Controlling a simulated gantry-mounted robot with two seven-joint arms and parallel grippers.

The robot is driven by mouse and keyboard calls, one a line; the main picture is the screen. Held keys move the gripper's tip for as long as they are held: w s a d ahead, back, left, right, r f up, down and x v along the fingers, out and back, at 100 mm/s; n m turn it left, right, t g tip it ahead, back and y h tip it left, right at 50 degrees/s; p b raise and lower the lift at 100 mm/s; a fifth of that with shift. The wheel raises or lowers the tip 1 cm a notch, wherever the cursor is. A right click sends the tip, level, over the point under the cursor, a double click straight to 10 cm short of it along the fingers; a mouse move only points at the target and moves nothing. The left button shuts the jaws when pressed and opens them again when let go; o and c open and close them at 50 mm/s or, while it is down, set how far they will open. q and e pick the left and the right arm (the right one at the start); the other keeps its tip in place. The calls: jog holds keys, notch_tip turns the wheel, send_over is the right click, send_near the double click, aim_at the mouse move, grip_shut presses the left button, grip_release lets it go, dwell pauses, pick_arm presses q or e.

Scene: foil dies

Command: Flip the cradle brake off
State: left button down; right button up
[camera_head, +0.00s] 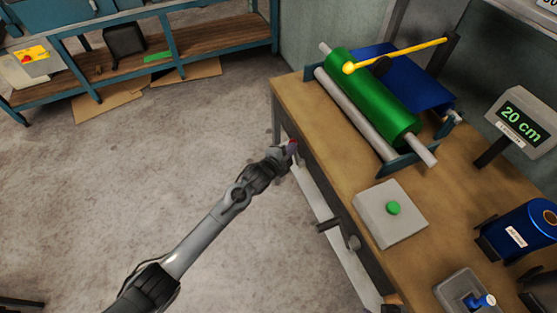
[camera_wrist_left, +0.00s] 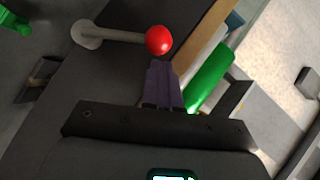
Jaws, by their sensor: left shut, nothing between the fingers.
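The brake lever, a grey rod with a red ball knob (camera_wrist_left: 159,40), shows in the left wrist view. Its rod runs left from the knob to a round grey pivot (camera_wrist_left: 87,34) on a dark panel. My left gripper (camera_wrist_left: 163,68) is shut and empty, its purple fingertips just below the knob; I cannot tell whether they touch it. In the head view my left gripper (camera_head: 289,149) is at the bench's left side, with a small red spot at its tip. The cradle holding a green roll (camera_head: 372,98) stands on the bench. My right gripper is not in view.
The wooden bench (camera_head: 318,133) carries a grey box with a green button (camera_head: 393,208), a blue roll (camera_head: 525,230) and a "20 cm" display (camera_head: 522,123). A dark handle (camera_head: 328,225) sticks out of the bench side. The floor (camera_head: 150,170) on the left is clear.

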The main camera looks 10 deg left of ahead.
pick_arm(q)
jog(key=d+r+p+v, duration=0.1)
jog(key=p+v, duration=0.3)
jog(key=v, duration=0.8)
jog(key=shift+s+d+r, duration=0.2)
jog(key=shift+d, duration=0.2)
